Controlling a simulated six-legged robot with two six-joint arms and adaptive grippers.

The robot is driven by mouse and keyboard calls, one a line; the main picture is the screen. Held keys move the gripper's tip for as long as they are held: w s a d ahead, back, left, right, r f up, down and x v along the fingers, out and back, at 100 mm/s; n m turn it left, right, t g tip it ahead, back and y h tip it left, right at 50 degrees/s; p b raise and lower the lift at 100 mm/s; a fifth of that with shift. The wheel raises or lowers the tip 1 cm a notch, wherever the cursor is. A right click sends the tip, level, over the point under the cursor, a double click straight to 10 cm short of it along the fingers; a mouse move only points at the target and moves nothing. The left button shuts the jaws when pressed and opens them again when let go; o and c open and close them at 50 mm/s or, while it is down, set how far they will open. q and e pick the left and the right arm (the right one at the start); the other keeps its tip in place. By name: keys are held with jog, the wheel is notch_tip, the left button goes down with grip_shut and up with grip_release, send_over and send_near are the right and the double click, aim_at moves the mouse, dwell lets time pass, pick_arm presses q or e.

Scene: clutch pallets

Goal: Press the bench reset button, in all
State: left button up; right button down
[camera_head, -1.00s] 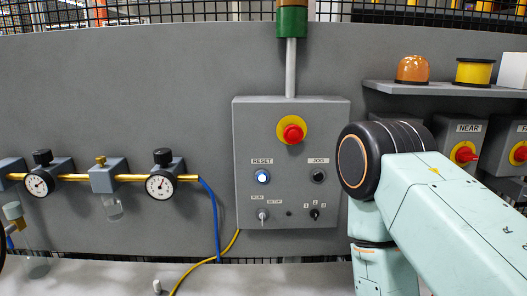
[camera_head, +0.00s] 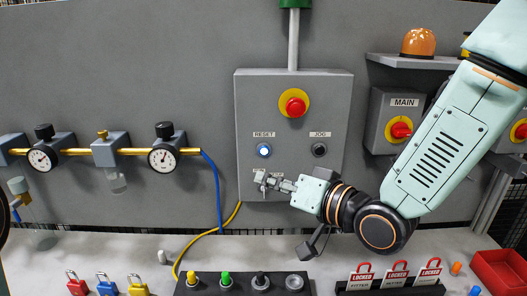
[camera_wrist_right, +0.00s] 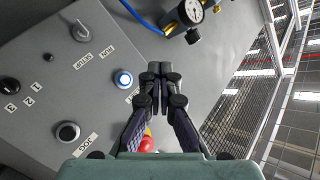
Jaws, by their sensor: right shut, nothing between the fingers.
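The reset button (camera_head: 264,150) is a small round button lit blue-white, under the RESET label on the grey control box (camera_head: 250,100). It also shows in the right wrist view (camera_wrist_right: 123,79), left of the fingertips. My right gripper (camera_head: 264,181) is shut and empty. In the head view its fingertips appear just below the button, over the selector switch row, and they hide part of that row. In the right wrist view the closed fingertips (camera_wrist_right: 160,68) are apart from the button in the picture. My left gripper is not in view.
A red emergency stop (camera_head: 293,105) sits above the button, and the black JOG button (camera_head: 319,150) is to its right. Gauges (camera_head: 162,160) and a blue hose (camera_head: 213,190) are at left. Padlocks (camera_head: 137,286), a marker rack (camera_head: 190,290) and LOCKED tags (camera_head: 396,272) line the bench.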

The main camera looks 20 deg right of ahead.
aim_at(264, 150)
jog(key=shift+w+d+f, duration=0.1)
jog(key=shift+d, duration=0.05)
jog(key=w, duration=0.2)
jog(key=w+d, duration=0.1)
jog(key=w, duration=0.2)
jog(key=w+d, duration=0.1)
jog(key=w, duration=0.2)
jog(key=shift+w+d, duration=0.1)
jog(key=shift+w, duration=0.05)
dwell(0.5)
dwell(0.3)
dwell(0.3)
